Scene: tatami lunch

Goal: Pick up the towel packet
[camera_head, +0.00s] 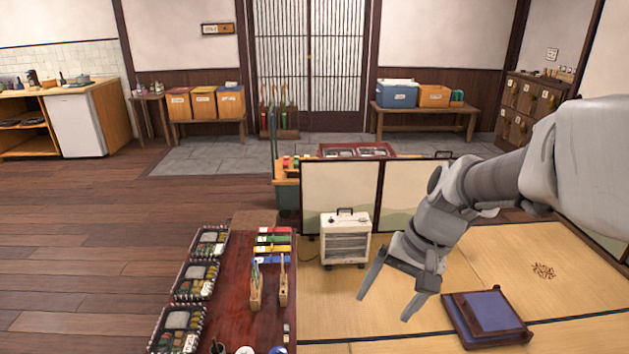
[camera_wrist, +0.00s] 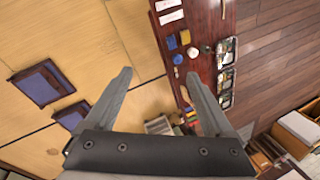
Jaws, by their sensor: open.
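Two flat white packets, which look like towel packets, lie side by side on the dark red low table in the wrist view: one packet (camera_wrist: 171,17) and another packet (camera_wrist: 166,4) at the top edge. I cannot tell which one the task means, and I cannot make out either in the head view. My gripper (camera_head: 384,308) is open and empty, above the tatami to the right of the table. In the wrist view my gripper (camera_wrist: 160,74) points down over the table's edge, its fingers well apart and clear of the packets.
The low table (camera_head: 232,300) bears several bento boxes (camera_head: 196,281), coloured packs (camera_head: 272,247) and chopstick holders. A white heater (camera_head: 345,240) stands behind; a blue cushion (camera_head: 492,311) lies right.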

